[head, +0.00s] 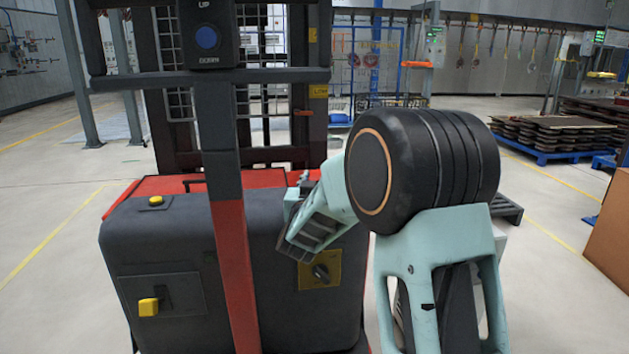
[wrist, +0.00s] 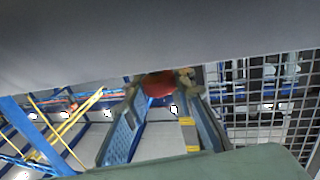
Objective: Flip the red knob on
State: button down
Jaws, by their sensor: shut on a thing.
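In the wrist view, a rounded red knob (wrist: 158,84) sits under the edge of a grey surface. The fingertips of my gripper (wrist: 158,90) lie on either side of it and are shut on it. In the head view, my gripper (head: 296,246) reaches down to the left against the dark grey body of a machine (head: 225,255). The red knob cannot be made out there; my gripper seems to hide it. How far the knob is turned cannot be told.
A black knob on a yellow plate (head: 321,273) is close below my gripper. A red and black post (head: 228,210) stands in front of the machine. A cardboard box (head: 610,235) is at the right edge. Open floor lies left.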

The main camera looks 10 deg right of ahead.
notch_tip(320, 180, up, 3)
jog(key=shift+f+p, duration=0.15)
jog(key=shift+p, duration=0.5)
jog(key=c, duration=1.7)
grip_release()
jog(key=shift+o, duration=0.6)
jog(key=shift+f, duration=0.1)
jog(key=shift+s, duration=0.1)
